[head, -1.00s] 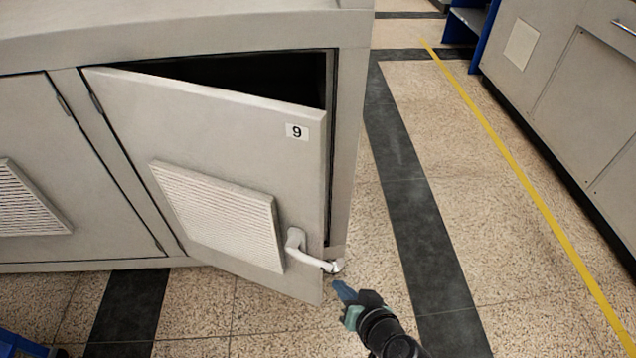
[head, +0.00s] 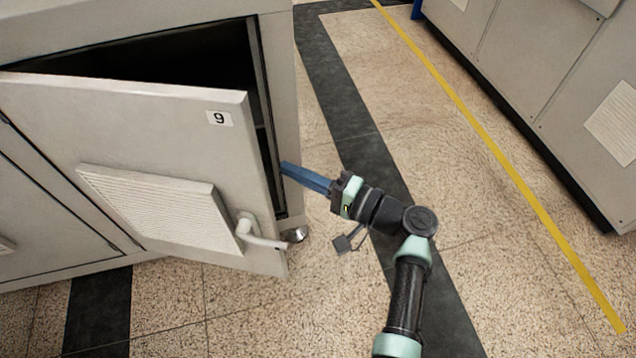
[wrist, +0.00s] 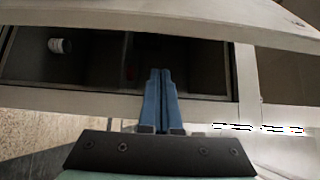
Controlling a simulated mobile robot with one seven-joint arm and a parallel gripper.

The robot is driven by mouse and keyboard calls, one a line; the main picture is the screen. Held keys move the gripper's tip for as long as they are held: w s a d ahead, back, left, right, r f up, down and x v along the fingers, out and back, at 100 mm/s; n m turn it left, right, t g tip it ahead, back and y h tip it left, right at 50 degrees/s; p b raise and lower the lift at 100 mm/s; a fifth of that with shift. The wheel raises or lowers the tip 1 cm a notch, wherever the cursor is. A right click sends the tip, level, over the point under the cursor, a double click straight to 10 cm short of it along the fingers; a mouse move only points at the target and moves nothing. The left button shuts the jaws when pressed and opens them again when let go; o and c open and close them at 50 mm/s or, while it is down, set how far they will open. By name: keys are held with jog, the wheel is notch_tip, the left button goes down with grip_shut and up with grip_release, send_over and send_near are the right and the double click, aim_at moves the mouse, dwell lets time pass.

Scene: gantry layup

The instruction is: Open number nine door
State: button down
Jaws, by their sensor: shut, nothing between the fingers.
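The number nine door (head: 165,135) stands partly open in the head view, hinged at its left, with a dark gap along its top and right edges. Its label (head: 219,118) reads 9. A white lever handle (head: 262,234) sits low at its right edge. My gripper (head: 284,168) is shut and empty, its blue fingers pointing left at the opening between the door's free edge and the cabinet frame. It is above and right of the handle, apart from it. In the wrist view the shut fingers (wrist: 161,75) point into the dark cabinet interior (wrist: 95,65).
A small white cylindrical object (wrist: 60,45) shows inside the cabinet. The cabinet's frame post (head: 282,110) stands right of the opening. A grey cabinet row (head: 540,70) stands at the far right. The speckled floor (head: 480,270) between, with a yellow line (head: 500,165), is clear.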

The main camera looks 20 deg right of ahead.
jog(key=shift+s+a, duration=0.5)
jog(key=shift+a, duration=0.35)
jog(key=shift+s+a, duration=0.5)
jog(key=shift+a, duration=0.35)
